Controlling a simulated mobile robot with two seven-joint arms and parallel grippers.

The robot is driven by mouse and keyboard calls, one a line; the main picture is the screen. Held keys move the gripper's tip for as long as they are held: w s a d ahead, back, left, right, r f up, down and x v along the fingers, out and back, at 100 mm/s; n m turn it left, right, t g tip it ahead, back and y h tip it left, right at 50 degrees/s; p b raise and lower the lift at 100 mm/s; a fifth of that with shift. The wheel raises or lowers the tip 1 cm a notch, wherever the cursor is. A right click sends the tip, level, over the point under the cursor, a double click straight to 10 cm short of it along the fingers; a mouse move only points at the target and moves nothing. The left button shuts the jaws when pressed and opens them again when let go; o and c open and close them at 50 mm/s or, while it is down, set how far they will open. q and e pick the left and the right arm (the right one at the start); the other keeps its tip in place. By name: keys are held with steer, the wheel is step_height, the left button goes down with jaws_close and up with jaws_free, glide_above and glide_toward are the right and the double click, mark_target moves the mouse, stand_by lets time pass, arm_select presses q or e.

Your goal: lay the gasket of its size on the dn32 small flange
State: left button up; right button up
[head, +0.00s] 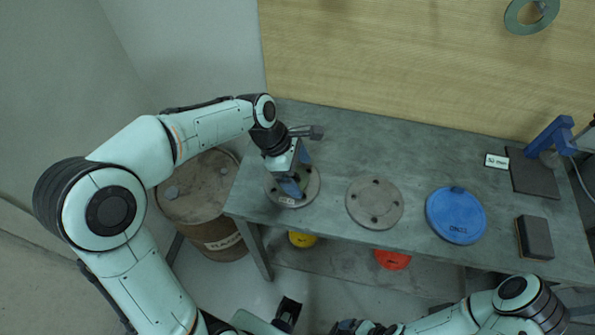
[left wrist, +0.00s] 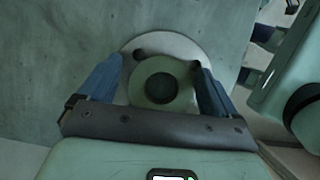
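A grey round flange (head: 312,188) lies at the left end of the bench, with a small white label at its front edge, too small to read. It also shows in the left wrist view (left wrist: 190,47). A dark green gasket ring (left wrist: 143,84) lies over the flange's middle in the left wrist view. My left gripper (head: 291,186) is right above this flange, pointing down. Its blue fingers (left wrist: 158,88) are spread on either side of the ring, with gaps to it. My right gripper (head: 347,326) is at the bottom edge, partly cut off; its fingers are unclear.
A second grey flange (head: 374,204) and a blue disc (head: 456,216) lie to the right. A dark block (head: 535,238) and a blue stand (head: 549,138) are at the right end. A green ring (head: 514,19) hangs on the wall. A drum (head: 200,205) stands left of the bench.

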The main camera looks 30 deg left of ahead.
arm_select(q)
steer(key=shift+s+a+f, duration=0.1)
steer(key=shift+s+f, duration=0.4)
steer(key=shift+f, duration=0.35)
arm_select(e)
steer(key=shift+f, duration=0.1)
arm_select(q)
steer(key=w+p+v, duration=0.1)
steer(key=p+v, duration=0.1)
steer(key=v, duration=1.2)
steer(key=shift+d+r, duration=0.2)
steer(key=shift+r, duration=0.35)
arm_select(e)
steer(key=shift+w+r, duration=0.3)
steer(key=shift+r, duration=0.35)
steer(key=shift+w+r, duration=0.25)
steer(key=shift+r, duration=0.35)
